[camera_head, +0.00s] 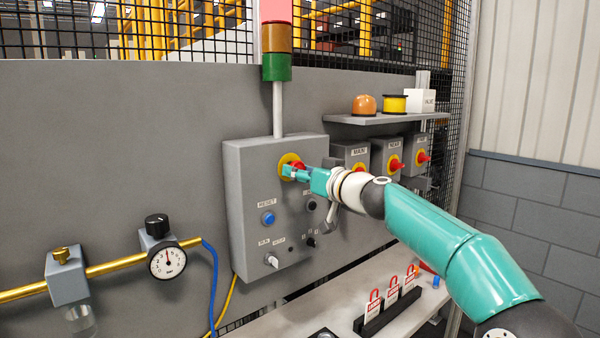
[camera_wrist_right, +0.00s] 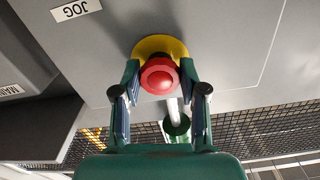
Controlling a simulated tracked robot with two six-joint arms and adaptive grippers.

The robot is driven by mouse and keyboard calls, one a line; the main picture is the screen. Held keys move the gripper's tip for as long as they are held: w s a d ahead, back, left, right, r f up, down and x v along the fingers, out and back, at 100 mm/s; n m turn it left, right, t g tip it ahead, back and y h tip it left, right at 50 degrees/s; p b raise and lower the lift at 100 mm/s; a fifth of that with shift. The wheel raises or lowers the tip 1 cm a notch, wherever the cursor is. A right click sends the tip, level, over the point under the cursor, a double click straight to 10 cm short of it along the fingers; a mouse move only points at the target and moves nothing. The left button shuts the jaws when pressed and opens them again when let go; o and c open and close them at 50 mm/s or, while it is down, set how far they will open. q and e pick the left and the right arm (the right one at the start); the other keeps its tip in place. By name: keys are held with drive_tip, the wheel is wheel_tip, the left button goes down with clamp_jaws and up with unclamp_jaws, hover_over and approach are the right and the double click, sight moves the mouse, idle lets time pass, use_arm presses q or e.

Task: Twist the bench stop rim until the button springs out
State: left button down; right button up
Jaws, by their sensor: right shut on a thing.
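The bench stop is a red mushroom button (camera_wrist_right: 159,76) on a round yellow backing (camera_wrist_right: 158,46), in the right wrist view. In the head view the yellow backing (camera_head: 287,160) shows at the upper right of the grey control box (camera_head: 240,200), and the red button (camera_head: 300,167) is partly hidden behind my gripper. My right gripper (camera_head: 297,173) is shut on the red button, with one finger on each side of its rim. In the right wrist view the fingers (camera_wrist_right: 159,85) straddle the button. Whether the button is pressed in or out, I cannot tell. My left gripper is not in view.
The control box also has a blue reset button (camera_head: 268,218) and a selector knob (camera_head: 271,260). A stack light (camera_head: 277,65) rises above it. Isolator boxes with red handles (camera_head: 395,164) stand to the right. Red padlocks with tags (camera_head: 391,290) stand on the bench below.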

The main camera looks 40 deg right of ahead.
drive_tip(key=shift+m, duration=0.4)
drive_tip(key=shift+s+r+m+b, duration=0.1)
drive_tip(key=shift+m+b, duration=0.5)
drive_tip(key=shift+m, duration=2.7)
drive_tip(key=o, duration=1.2)
drive_tip(key=shift+c, duration=0.2)
drive_tip(key=s, duration=1.1)
drive_tip(key=shift+s+d, duration=0.4)
drive_tip(key=shift+d, duration=0.05)
